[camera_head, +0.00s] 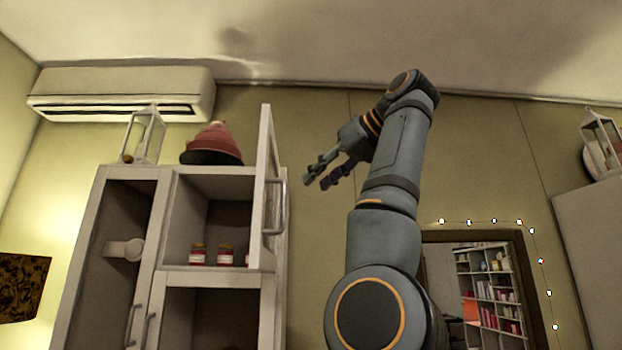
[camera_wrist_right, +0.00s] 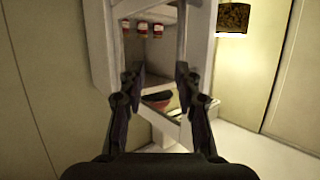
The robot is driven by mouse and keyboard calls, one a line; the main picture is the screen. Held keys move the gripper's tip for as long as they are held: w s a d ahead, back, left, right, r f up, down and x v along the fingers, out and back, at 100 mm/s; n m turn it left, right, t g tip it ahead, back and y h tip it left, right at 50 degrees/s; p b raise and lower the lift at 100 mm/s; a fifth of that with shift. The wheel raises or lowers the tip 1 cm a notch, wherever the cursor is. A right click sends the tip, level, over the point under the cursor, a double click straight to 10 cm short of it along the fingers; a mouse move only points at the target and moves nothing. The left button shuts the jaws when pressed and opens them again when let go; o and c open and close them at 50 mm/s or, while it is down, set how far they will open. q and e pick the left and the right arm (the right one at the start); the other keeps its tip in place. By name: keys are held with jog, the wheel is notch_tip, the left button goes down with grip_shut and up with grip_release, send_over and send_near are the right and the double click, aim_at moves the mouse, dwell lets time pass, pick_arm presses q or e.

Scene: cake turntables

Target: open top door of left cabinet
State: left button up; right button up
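The white left cabinet (camera_head: 165,225) stands at left in the head view. Its top door (camera_head: 263,150) is swung outward, seen nearly edge-on, with a bar handle (camera_head: 279,206) on its right face. The upper compartment behind it shows open, with small red-labelled jars (camera_head: 197,254) inside. My right gripper (camera_head: 316,182) is open and empty, to the right of the door and apart from it. In the right wrist view its two fingers (camera_wrist_right: 158,78) are spread, with the cabinet and jars (camera_wrist_right: 131,30) beyond. My left gripper is not in view.
A red cake-like item (camera_head: 212,140) on a dark base and a white lantern (camera_head: 144,137) stand on the cabinet top. An air conditioner (camera_head: 120,92) hangs above. A patterned lamp (camera_head: 20,285) is at far left. Bare wall lies between door and right arm.

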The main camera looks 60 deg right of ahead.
jog(key=shift+s+d, duration=0.2)
jog(key=shift+s, duration=0.65)
jog(key=shift+w, duration=0.1)
